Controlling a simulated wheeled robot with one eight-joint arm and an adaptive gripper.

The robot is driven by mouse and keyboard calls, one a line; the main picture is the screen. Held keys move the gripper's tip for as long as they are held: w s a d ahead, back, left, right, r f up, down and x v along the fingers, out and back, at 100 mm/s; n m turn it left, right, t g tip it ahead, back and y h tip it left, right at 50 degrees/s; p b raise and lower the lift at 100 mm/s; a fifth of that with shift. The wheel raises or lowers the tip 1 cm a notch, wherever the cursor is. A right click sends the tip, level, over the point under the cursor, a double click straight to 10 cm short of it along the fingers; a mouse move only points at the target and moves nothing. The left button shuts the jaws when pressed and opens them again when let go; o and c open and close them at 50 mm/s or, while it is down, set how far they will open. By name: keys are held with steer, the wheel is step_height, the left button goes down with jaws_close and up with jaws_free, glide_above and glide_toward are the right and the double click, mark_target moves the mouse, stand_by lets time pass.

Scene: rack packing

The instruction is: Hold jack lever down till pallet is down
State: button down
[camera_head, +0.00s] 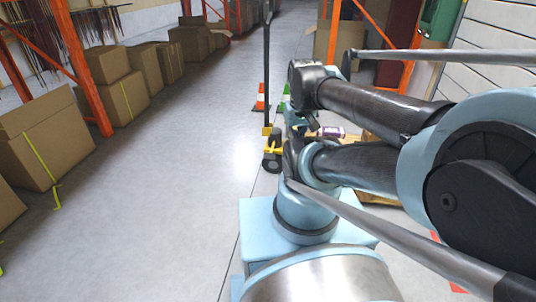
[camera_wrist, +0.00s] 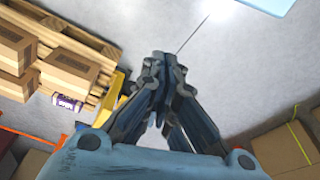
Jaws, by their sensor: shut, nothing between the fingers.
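The yellow pallet jack (camera_head: 274,146) stands just beyond my arm in the head view, with its tall black handle (camera_head: 267,70) upright. A strip of its yellow body (camera_wrist: 110,98) shows left of my gripper in the wrist view. The wooden pallet (camera_wrist: 92,42) carries cardboard boxes in the wrist view. In the head view my arm hides most of it. My gripper (camera_wrist: 160,60) is shut and empty, with bare floor behind its tips. I cannot make out the jack lever, or whether the pallet touches the floor.
Cardboard boxes (camera_head: 124,98) line the left under an orange rack (camera_head: 80,70). Orange-white (camera_head: 260,98) and green (camera_head: 284,98) cones stand behind the jack. A purple-labelled item (camera_wrist: 67,103) sits by the pallet boxes. The grey aisle floor (camera_head: 150,200) is clear.

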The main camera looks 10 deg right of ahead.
steer(key=w+r+n, duration=0.2)
steer(key=w+r, duration=0.3)
steer(key=w, duration=0.3)
steer(key=n+g, duration=0.2)
steer(key=n, duration=1)
glide_above(268, 156)
step_height(268, 156, down, 36)
steer(key=shift+w+a+f, duration=0.1)
steer(key=shift+w+f, duration=0.15)
steer(key=shift+f, duration=0.05)
step_height(268, 156, down, 14)
steer(key=shift+r, duration=0.1)
